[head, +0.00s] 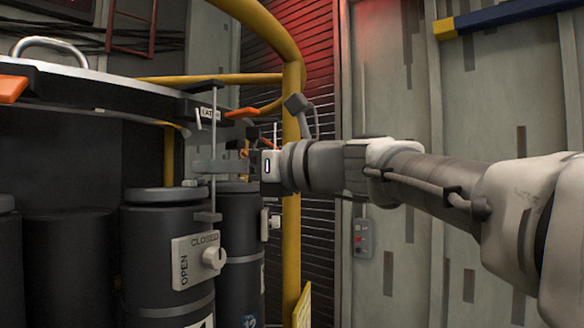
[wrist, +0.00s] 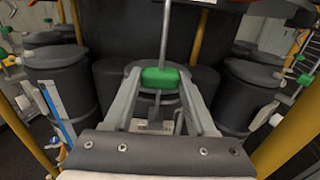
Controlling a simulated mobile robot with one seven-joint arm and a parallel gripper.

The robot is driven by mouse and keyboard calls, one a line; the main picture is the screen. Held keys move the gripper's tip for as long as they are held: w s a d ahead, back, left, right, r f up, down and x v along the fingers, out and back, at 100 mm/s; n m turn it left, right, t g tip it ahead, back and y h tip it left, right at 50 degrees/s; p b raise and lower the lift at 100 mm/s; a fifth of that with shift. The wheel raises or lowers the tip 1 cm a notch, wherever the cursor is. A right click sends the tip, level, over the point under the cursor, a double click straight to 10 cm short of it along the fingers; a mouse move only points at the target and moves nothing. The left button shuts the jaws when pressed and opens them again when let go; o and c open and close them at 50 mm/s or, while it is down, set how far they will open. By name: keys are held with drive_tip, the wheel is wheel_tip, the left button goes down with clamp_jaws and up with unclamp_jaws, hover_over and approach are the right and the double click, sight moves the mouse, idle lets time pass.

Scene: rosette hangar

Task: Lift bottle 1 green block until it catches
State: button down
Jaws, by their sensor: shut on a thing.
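The green block (wrist: 160,78) sits on a thin vertical rod (wrist: 165,35) in the middle of the wrist view. My gripper (wrist: 158,84) has its two fingers closed on either side of the block. In the head view my gripper (head: 207,166) reaches in from the right to the rod (head: 213,130), above the dark bottles. The green block cannot be made out there. A black bottle (head: 160,215) stands below and left of the gripper, with a plate marked OPEN and CLOSED (head: 190,262) and a pale knob. I cannot read which bottle is number 1.
A yellow rail (head: 292,190) stands upright close beside my gripper. A black round rim with orange levers (head: 243,113) hangs above the bottles. More dark bottles (wrist: 250,95) stand on both sides in the wrist view. A wall with a control box (head: 363,238) lies behind my arm.

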wheel_tip(320, 180, up, 8)
drive_tip(key=p, duration=0.4)
drive_tip(key=shift+c, duration=1.2)
unclamp_jaws()
drive_tip(key=shift+f, duration=0.2)
drive_tip(key=b+v, duration=0.1)
drive_tip(key=v, duration=0.8)
idle(0.4)
